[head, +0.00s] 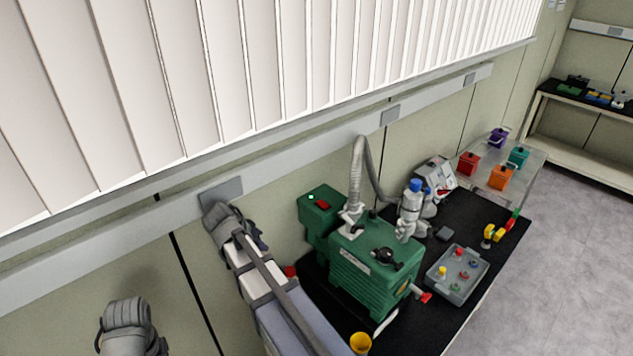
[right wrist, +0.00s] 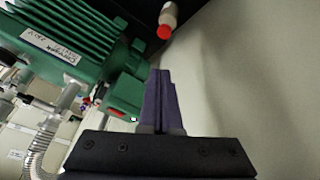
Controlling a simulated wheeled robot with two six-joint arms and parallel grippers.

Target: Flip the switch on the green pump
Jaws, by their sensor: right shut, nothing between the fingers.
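The green pump (head: 372,275) stands on the black bench top in the head view. Its smaller green box (head: 316,222) is at the back, near the wall, with a red switch (head: 322,205) and a small lit green spot on top. In the right wrist view the box (right wrist: 124,92) is just left of my right gripper (right wrist: 161,72), and a red part shows at its edge. My right gripper is shut and empty, its dark fingers close together; I cannot tell whether they touch the box. In the head view my right arm reaches up left of the pump. My left gripper is out of view.
A grey hose (head: 356,165) rises from the pump. A white bottle with a red cap (right wrist: 166,20) is ahead of my fingers. A yellow cup (head: 360,343), a grey tray (head: 436,284) and a blue-capped bottle (head: 411,205) surround the pump. The wall is close behind.

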